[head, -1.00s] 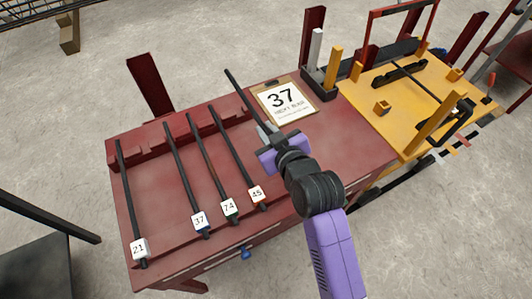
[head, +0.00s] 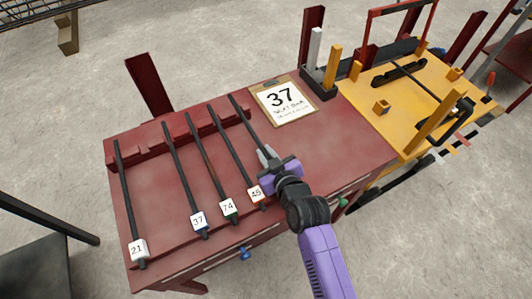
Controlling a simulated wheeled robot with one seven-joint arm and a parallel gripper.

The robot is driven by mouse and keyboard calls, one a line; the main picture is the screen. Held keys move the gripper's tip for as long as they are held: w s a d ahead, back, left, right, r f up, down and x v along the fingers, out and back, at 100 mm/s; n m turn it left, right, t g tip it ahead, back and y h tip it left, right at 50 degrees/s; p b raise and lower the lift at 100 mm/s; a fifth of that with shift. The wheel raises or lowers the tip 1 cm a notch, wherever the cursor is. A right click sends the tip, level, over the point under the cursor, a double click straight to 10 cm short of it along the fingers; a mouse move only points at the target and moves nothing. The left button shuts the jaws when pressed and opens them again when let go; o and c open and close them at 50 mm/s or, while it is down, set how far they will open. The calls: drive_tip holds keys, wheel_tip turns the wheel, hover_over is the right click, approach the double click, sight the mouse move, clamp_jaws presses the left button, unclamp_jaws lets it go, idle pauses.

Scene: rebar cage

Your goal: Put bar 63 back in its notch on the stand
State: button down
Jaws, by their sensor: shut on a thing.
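My gripper (head: 268,160) is shut on a dark bar (head: 246,118) over the right part of the red stand (head: 325,150). The bar slants from upper left down to the gripper. Its far end is near the right end of the notched back rail (head: 155,145); I cannot tell whether it touches. Its near end and any number tag are hidden by my gripper, so I cannot read whether it is 63. Bars tagged 21 (head: 127,200), 37 (head: 180,170), 74 (head: 207,160) and 45 (head: 229,143) lie left of it. The gap between 21 and 37 is wider than the others.
A clipboard (head: 284,100) reading 37 lies behind and right of the held bar. A dark holder (head: 318,88) with upright posts stands at the back right. A yellow table (head: 395,125) with fixtures adjoins on the right. The stand's right front surface is clear.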

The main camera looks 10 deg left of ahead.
drive_tip(key=shift+f+b, duration=0.3)
drive_tip(key=shift+b, duration=0.1)
drive_tip(key=shift+f, duration=0.1)
drive_tip(key=c, duration=1.4)
unclamp_jaws()
drive_tip(key=shift+r+p, duration=0.45)
drive_tip(key=v, duration=1.2)
drive_tip(key=shift+f, duration=0.1)
drive_tip(key=shift+d, duration=0.1)
